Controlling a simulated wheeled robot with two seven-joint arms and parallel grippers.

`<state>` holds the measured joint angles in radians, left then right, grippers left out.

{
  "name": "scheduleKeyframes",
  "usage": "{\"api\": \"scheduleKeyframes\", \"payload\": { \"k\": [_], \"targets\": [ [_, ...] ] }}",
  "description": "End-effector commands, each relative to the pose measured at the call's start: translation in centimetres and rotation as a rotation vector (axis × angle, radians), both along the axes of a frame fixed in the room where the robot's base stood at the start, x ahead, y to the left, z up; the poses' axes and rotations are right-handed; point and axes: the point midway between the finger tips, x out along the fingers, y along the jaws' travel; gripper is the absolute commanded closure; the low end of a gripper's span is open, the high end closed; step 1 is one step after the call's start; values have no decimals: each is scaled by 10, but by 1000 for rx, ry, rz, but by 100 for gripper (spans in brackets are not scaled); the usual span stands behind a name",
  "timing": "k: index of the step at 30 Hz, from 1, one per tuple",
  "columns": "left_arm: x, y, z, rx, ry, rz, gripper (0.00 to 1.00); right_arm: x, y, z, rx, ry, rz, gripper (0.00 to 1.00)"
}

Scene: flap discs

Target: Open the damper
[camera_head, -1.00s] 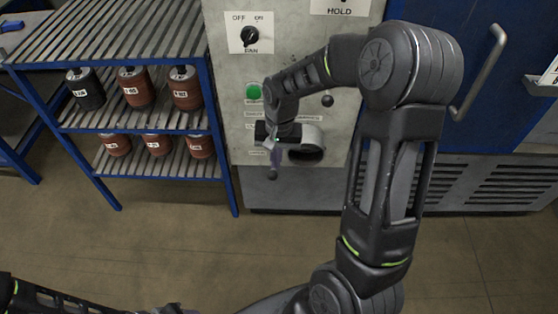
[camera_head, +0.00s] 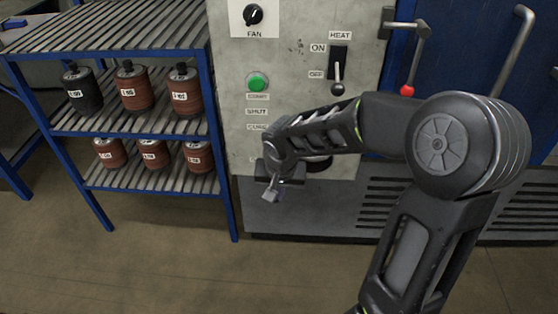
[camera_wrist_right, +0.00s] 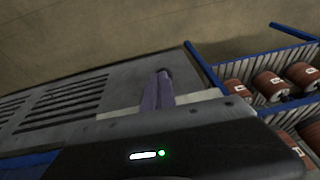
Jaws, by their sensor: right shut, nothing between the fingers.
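A grey control panel (camera_head: 285,70) carries a column of labels, one reading SHUT, on its lower left. A dark rounded part (camera_head: 318,164) shows just below my right forearm, mostly hidden; I cannot tell whether it is the damper. A lever with a red knob (camera_head: 407,90) hangs from a bracket at the panel's right edge. My right gripper (camera_head: 271,208) is shut and empty, pointing down in front of the panel's lower edge. Its closed fingers also show in the right wrist view (camera_wrist_right: 158,92). My left gripper is not in view.
A blue rack (camera_head: 128,128) with several labelled canisters stands left of the panel. The panel also has a FAN knob (camera_head: 253,15), a green button (camera_head: 257,82) and a HEAT lever (camera_head: 338,80). A vented grille (camera_head: 385,200) is at lower right. The floor in front is clear.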

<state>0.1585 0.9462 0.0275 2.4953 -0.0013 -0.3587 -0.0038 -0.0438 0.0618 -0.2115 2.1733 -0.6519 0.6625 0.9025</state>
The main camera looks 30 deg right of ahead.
Motion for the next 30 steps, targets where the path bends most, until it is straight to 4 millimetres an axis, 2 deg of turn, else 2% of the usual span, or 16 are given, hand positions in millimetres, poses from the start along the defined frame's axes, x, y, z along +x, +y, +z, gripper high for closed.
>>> {"api": "scheduleKeyframes", "payload": {
  "k": [1, 6, 22, 26, 30],
  "targets": [
    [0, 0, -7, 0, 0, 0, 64, 0, 0, -7, 0, 2, 0, 100],
    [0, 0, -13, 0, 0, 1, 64, 1, -1, -12, 1, 3, -1, 100],
    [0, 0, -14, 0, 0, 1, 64, 1, -2, -14, 1, 4, 0, 100],
    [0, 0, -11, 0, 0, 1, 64, 2, -2, -11, 0, 5, -1, 100],
    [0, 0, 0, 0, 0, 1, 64, 5, -5, 3, 0, 3, 0, 100]
  ]
}}
